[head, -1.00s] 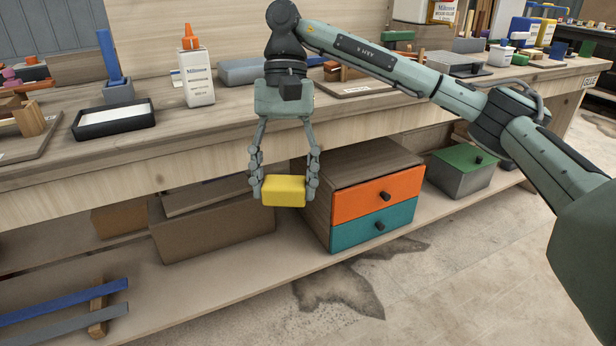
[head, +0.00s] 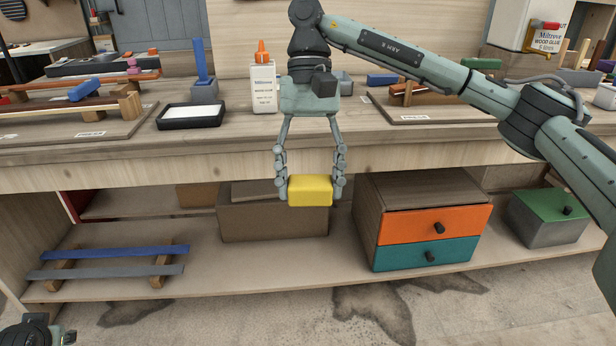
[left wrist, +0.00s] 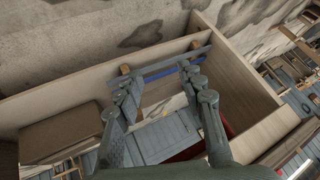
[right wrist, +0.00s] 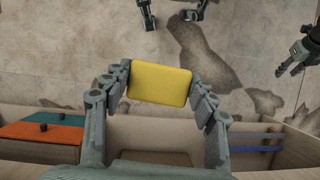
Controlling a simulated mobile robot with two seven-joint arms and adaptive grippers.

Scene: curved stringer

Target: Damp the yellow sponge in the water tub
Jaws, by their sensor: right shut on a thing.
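The yellow sponge (head: 310,191) is held in the air in front of the bench edge. My right gripper (head: 310,184) points down and is shut on it, with a finger on each side. The sponge also shows between the fingers in the right wrist view (right wrist: 159,84). My left gripper (left wrist: 160,82) shows in the left wrist view with its fingers apart and nothing between them. I cannot make out a water tub for certain. A shallow black tray with a white inside (head: 190,116) stands on the bench, left of the right gripper.
A glue bottle (head: 263,84) stands on the bench just left of my right gripper. Below are a brown box (head: 262,220), an orange and teal drawer unit (head: 432,235) and a green-lidded box (head: 547,218). Blue and grey strips (head: 110,254) lie at the lower left.

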